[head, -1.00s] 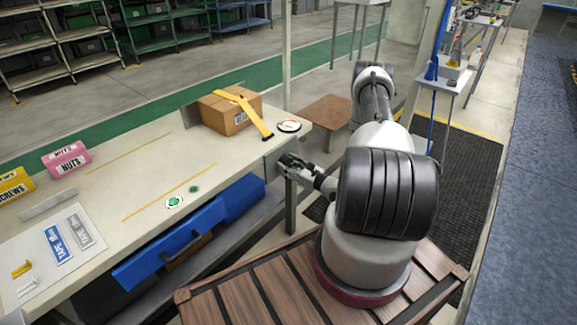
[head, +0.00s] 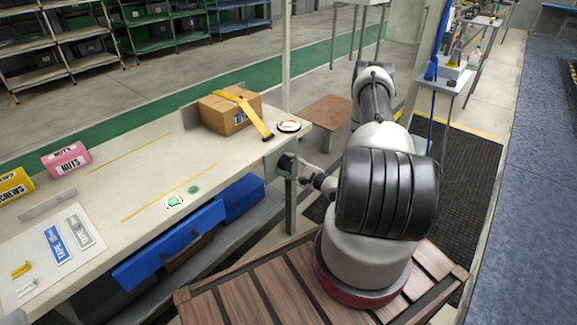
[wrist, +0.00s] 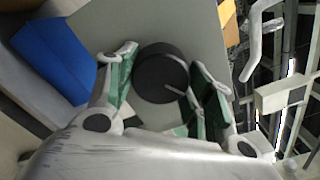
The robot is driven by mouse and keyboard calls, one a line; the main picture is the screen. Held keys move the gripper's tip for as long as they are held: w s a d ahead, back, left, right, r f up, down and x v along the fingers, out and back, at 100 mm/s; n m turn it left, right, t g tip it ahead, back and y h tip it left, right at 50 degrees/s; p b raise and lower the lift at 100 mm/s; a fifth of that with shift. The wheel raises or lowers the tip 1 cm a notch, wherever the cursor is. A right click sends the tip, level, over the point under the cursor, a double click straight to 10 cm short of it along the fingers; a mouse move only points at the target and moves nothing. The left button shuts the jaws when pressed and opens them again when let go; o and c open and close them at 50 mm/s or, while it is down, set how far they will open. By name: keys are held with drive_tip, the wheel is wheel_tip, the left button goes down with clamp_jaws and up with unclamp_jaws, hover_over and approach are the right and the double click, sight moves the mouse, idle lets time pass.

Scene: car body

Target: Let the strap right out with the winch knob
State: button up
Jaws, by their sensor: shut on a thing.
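The winch knob (wrist: 160,72) is a round black knob with a pale pointer line, on a grey plate at the bench's end. My gripper (wrist: 164,68) is shut on it in the wrist view, one green-padded finger on each side. The yellow strap (head: 246,108) runs over the cardboard box (head: 218,116) and down to the bench top near the corner.
A round white dial (head: 289,126) lies by the bench's right end, its reading too small to tell. Blue bins (head: 240,199) sit under the bench (head: 120,160). A brown low table (head: 327,112) stands behind my arm. Pink nuts (head: 66,160) and yellow screws boxes (head: 14,186) stand left.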

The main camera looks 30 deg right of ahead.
drive_tip(key=n, duration=1.4)
drive_tip(key=shift+r, duration=0.1)
drive_tip(key=shift+s, duration=0.1)
idle(0.3)
drive_tip(key=o, duration=1)
drive_tip(key=shift+o, duration=0.2)
drive_tip(key=v, duration=1.2)
drive_tip(key=shift+r, duration=0.1)
